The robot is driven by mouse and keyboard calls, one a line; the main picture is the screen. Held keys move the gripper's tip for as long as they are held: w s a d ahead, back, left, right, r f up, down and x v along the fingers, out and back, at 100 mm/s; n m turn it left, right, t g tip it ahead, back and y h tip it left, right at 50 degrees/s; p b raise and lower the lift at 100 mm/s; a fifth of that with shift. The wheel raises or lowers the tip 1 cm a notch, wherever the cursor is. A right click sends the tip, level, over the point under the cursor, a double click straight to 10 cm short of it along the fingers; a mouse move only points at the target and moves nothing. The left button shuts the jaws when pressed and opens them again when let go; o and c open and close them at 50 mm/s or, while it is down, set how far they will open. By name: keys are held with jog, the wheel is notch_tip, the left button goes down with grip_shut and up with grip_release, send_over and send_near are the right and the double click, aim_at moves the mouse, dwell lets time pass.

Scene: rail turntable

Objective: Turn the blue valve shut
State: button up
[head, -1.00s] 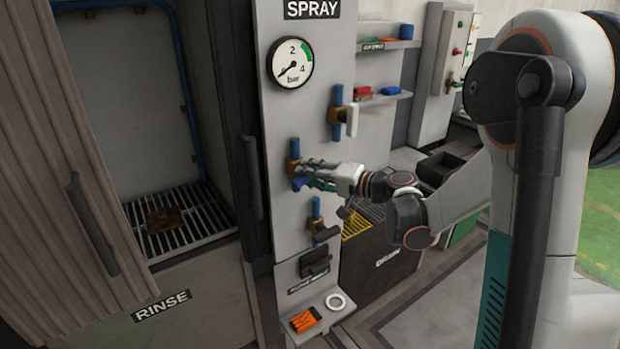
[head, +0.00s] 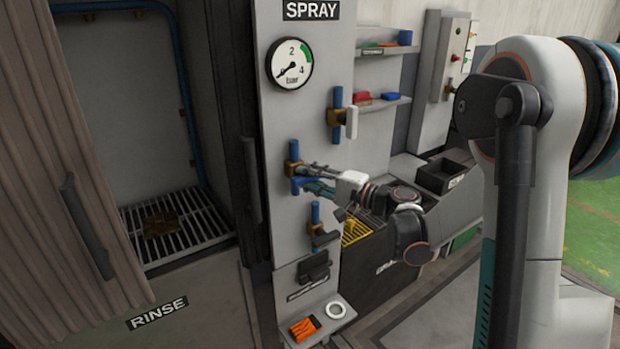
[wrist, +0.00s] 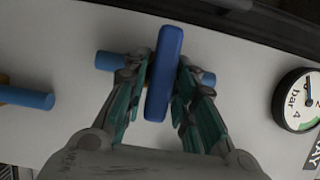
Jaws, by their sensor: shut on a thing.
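The blue valve has a brass body (head: 291,168) on a blue pipe on the grey SPRAY panel (head: 283,237). Its blue lever handle (wrist: 163,75) stands between my fingers in the wrist view, lying across the blue pipe (wrist: 112,61). My gripper (head: 305,180) is shut on this handle, with one finger on each side; the wrist view shows the fingers (wrist: 163,88) close against it. In the head view the fingers hide most of the handle. The pressure gauge (head: 290,64) has its needle near 0.
A valve with a white handle (head: 351,122) is up and right, and one with a dark handle (head: 325,239) is just below my gripper. A small shelf (head: 320,322) holds an orange item and a white ring. The rinse cabinet (head: 160,180) stands open at left.

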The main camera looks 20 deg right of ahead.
jog(key=o, duration=0.9)
jog(key=v, duration=1.2)
jog(key=shift+f, duration=0.1)
